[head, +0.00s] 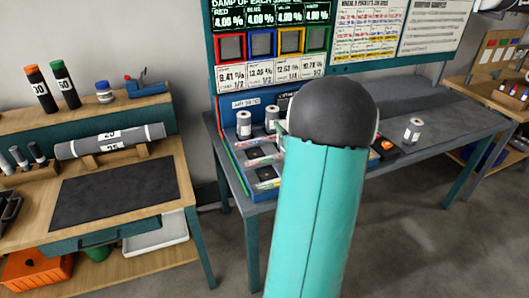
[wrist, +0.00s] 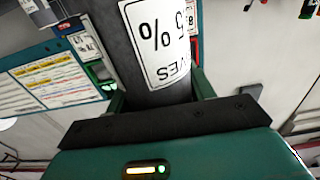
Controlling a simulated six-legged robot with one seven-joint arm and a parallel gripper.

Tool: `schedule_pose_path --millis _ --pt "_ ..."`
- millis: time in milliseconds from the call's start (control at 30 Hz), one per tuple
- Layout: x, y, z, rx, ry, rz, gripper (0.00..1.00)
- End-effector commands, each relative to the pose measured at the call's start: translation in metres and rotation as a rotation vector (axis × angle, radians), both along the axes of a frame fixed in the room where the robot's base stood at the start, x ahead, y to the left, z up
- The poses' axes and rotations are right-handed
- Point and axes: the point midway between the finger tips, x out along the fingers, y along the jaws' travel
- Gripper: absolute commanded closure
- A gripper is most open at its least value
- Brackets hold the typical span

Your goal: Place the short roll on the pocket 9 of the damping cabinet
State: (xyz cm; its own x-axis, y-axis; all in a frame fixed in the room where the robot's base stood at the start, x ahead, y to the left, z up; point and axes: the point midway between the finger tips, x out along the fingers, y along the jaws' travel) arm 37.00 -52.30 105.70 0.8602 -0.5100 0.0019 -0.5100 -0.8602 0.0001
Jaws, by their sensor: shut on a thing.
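My gripper (wrist: 160,95) is shut on a dark grey roll (wrist: 107,45) with a white label, which shows upside-down print including "5 %". The roll runs out of the top of the wrist view, so its full length is hidden. In the head view my own teal arm and its dark joint hide the gripper and the held roll. A teal panel (head: 212,55) with red, blue, yellow and green framed windows and percent readings stands behind the bench. I cannot tell whether it is the damping cabinet, and no pocket 9 can be read.
A long grey roll (head: 80,146) lies on wooden supports on the left bench, behind a dark mat (head: 115,190). Small white-labelled rolls (head: 244,125) stand on the middle bench, and another (head: 413,131) stands to the right. The bench top (head: 455,125) at right is mostly clear.

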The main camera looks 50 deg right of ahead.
Motion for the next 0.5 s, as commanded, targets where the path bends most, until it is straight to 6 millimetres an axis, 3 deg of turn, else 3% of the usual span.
schedule_pose_path --millis 200,500 --pt "0.037 0.023 -0.034 0.007 0.002 0.002 0.74" --pt "0.062 0.036 -0.064 0.001 0.000 0.000 0.74"
